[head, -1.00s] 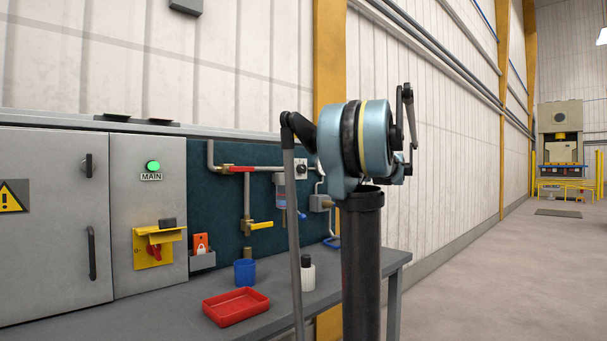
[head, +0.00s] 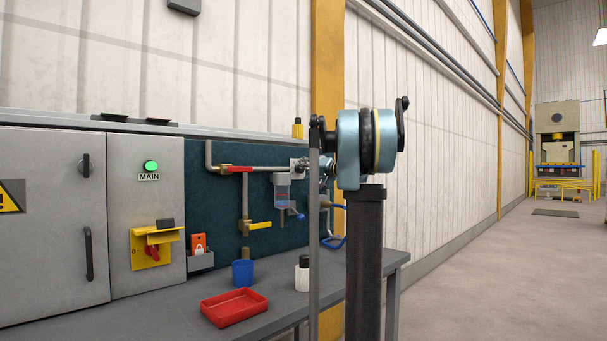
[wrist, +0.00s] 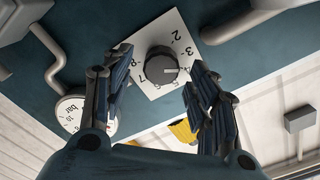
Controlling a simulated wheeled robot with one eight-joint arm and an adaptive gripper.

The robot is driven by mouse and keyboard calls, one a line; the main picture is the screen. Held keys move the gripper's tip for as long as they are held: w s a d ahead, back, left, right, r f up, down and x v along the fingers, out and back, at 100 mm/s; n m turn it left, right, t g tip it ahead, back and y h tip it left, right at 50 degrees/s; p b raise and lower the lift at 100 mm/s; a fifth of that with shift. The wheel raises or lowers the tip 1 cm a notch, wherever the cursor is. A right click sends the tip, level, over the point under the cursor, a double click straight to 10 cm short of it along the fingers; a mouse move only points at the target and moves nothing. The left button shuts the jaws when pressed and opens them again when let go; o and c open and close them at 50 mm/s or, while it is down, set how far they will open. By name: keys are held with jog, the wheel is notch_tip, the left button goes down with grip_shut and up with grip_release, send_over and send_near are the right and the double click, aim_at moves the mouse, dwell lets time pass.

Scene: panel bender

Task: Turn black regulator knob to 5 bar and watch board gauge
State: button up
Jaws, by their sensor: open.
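The black regulator knob (wrist: 161,66) sits in the middle of a white square dial plate (wrist: 148,88) with printed numbers in the wrist view. The knob's setting is too small to read surely. My gripper (wrist: 157,64) is open, one finger on each side of the knob, and no finger clearly touches it. A round white gauge (wrist: 70,116) marked "bar" lies left of the plate, partly behind the left finger; its needle is not readable. In the head view the dial plate (head: 297,163) shows beside my arm, which largely hides the gripper and gauge.
Pipes with a red lever (head: 238,169) and a yellow lever (head: 260,225) run along the teal board (head: 222,160). A blue cup (head: 243,272), red tray (head: 234,307) and white bottle (head: 302,276) stand on the grey bench below. Grey cabinets (head: 55,220) are at left.

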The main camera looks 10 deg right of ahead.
jog(key=shift+x, duration=0.95)
jog(key=c, duration=1.1)
jog(key=shift+o, duration=0.2)
jog(key=shift+m, duration=0.3)
jog(key=m, duration=0.5)
jog(key=shift+f+m, duration=0.1)
jog(key=shift+m, duration=0.2)
jog(key=m, duration=0.5)
jog(key=shift+d, duration=0.1)
jog(key=shift+f+m, duration=0.1)
jog(key=shift+m, duration=0.3)
